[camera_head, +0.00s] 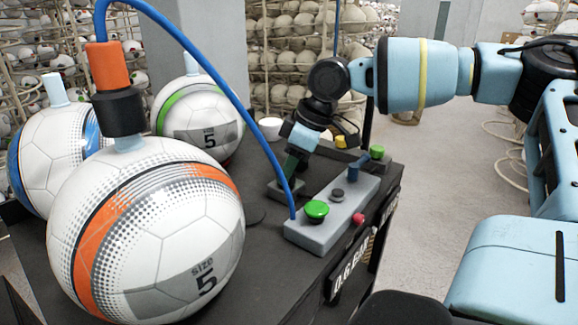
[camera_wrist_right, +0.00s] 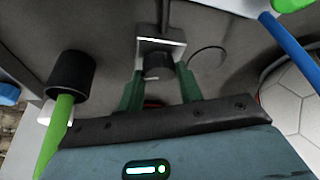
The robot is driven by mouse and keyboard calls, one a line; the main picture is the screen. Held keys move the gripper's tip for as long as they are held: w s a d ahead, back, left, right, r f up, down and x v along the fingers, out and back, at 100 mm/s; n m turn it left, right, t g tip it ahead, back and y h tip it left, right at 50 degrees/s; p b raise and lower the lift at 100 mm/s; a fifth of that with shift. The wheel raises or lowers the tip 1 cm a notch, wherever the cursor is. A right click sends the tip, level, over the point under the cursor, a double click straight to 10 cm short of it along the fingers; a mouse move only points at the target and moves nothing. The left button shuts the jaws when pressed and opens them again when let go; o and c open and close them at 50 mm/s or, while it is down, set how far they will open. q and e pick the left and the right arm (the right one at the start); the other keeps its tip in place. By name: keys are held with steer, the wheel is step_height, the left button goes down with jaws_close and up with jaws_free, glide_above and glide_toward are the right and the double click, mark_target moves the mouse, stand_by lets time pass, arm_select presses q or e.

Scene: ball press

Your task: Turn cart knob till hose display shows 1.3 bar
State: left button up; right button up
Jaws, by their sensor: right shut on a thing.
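My right gripper (camera_head: 290,172) reaches down onto a small grey block (camera_head: 274,188) on the dark cart top (camera_head: 262,262). In the right wrist view its two green fingers (camera_wrist_right: 160,88) close around a black knob (camera_wrist_right: 158,64) in front of the grey block. The knob is hidden behind the fingers in the head view. A panel on the cart's side (camera_head: 352,268) reads 0.6 Bar. A blue hose (camera_head: 215,78) ends in an orange and black fitting (camera_head: 117,112) on top of the front ball (camera_head: 150,235); no reading shows on that fitting. My left gripper is not in view.
Two more balls (camera_head: 48,155) (camera_head: 197,112) stand behind the front ball. Open floor (camera_head: 440,180) lies right of the cart.

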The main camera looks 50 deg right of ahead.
steer(key=shift+r+m+h+p, duration=0.15)
steer(key=shift+m+h+p, duration=0.3)
steer(key=shift+m, duration=0.55)
steer(key=m+h, duration=0.1)
steer(key=m, duration=0.1)
steer(key=shift+a+m+t+p, duration=0.1)
steer(key=shift+m+t+p, duration=0.2)
steer(key=shift+p, duration=0.1)
steer(key=m+h, duration=0.1)
steer(key=m, duration=0.1)
steer(key=shift+a+m, duration=0.1)
steer(key=shift+m, duration=0.2)
steer(key=m+h, duration=0.1)
steer(key=m, duration=0.2)
steer(key=shift+m+b, duration=0.35)
steer(key=shift+m, duration=0.05)
steer(key=shift+h, duration=0.25)
steer(key=shift+a+m, duration=0.1)
steer(key=shift+m, duration=0.2)
